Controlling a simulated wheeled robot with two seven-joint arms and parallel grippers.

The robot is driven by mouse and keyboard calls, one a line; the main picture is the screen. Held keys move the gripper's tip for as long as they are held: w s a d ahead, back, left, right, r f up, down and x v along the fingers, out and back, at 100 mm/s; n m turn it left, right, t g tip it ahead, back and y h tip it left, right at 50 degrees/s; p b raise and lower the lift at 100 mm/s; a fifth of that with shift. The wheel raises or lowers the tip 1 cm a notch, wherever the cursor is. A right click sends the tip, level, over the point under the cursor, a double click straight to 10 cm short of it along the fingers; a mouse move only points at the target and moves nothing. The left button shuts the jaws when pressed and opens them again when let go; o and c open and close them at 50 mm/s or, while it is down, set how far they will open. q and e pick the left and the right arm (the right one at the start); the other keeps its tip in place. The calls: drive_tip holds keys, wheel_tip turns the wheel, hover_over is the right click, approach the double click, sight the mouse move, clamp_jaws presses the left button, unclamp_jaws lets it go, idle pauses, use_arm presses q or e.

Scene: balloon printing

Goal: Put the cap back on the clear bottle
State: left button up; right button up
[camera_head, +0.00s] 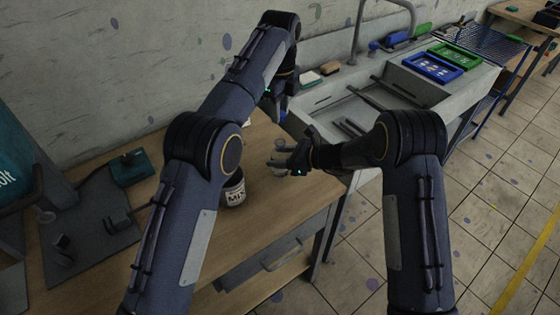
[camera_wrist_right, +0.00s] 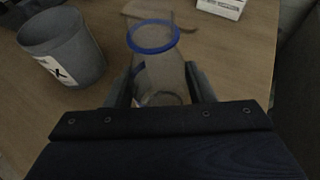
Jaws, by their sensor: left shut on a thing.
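The clear bottle (camera_wrist_right: 158,72), see-through with a blue ring, stands between the fingers of my right gripper (camera_wrist_right: 162,90) in the right wrist view. The fingers lie close along both its sides; I cannot tell if both touch it. In the head view my right gripper (camera_head: 284,160) reaches in from the right at the table's edge, and the bottle shows faintly there. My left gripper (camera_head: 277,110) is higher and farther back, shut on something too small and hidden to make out. I cannot identify the cap in either view.
A grey cup (camera_head: 234,192) with a black-and-white label stands left of the bottle on the wooden table (camera_head: 262,215). It also shows in the right wrist view (camera_wrist_right: 80,62). A white box (camera_wrist_right: 222,7) lies beyond. A sink (camera_head: 400,92) with trays is at the right.

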drive_tip(key=c, duration=0.6)
use_arm(q)
drive_tip(key=shift+f, duration=2.5)
drive_tip(key=shift+f, duration=0.1)
drive_tip(key=shift+f, duration=0.8)
drive_tip(key=shift+f, duration=0.55)
use_arm(e)
clamp_jaws()
use_arm(q)
drive_tip(key=m, duration=1.6)
